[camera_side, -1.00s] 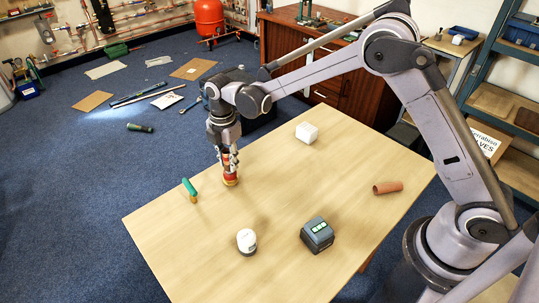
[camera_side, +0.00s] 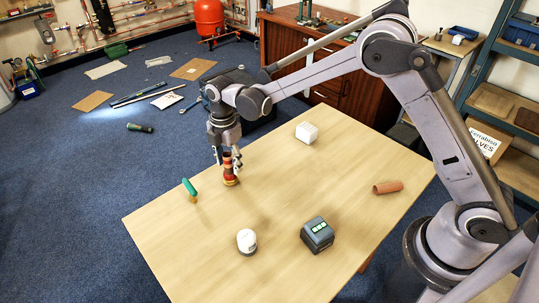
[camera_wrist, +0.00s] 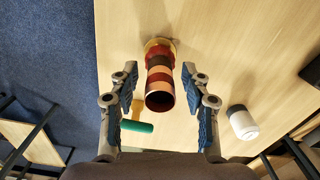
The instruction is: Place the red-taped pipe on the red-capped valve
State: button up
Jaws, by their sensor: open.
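The red-taped pipe (camera_wrist: 159,84) is a short copper tube with red and dark bands, its open end facing my wrist camera. In the side view the pipe (camera_side: 229,169) stands roughly upright on the table. At its foot is a brass-yellow piece with red (camera_wrist: 158,45), apparently the red-capped valve, also in the side view (camera_side: 231,182). The pipe hides most of it, so I cannot tell how fully they are seated. My gripper (camera_wrist: 160,72) is open, its fingers either side of the pipe with gaps; it also shows in the side view (camera_side: 227,157).
A white-topped cylinder (camera_side: 246,241), a dark box with green lights (camera_side: 317,235), a white block (camera_side: 306,132) and a bare copper tube (camera_side: 387,187) are spread over the wooden table (camera_side: 280,190).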

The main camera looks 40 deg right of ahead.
aim_at(228, 154)
notch_tip(228, 154, up, 12)
jog(key=shift+f, duration=0.25)
jog(key=s+d+r+m+t, duration=0.2)
jog(key=s+d+r+m, duration=0.3)
jog(key=s+r, duration=0.1)
jog(key=s+d+m+t, duration=0.2)
jog(key=s+d+m, duration=0.2)
jog(key=s+m, duration=0.3)
jog(key=s+d+f+m+t, duration=0.1)
jog(key=s+d+m+t, duration=0.2)
jog(key=s+m, duration=0.5)
jog(key=s+d, duration=0.1)
jog(key=s, duration=0.1)
jog(key=shift+s+d+f, duration=0.3)
jog(key=shift+s+d, duration=0.05)
jog(key=shift+d, duration=0.05)
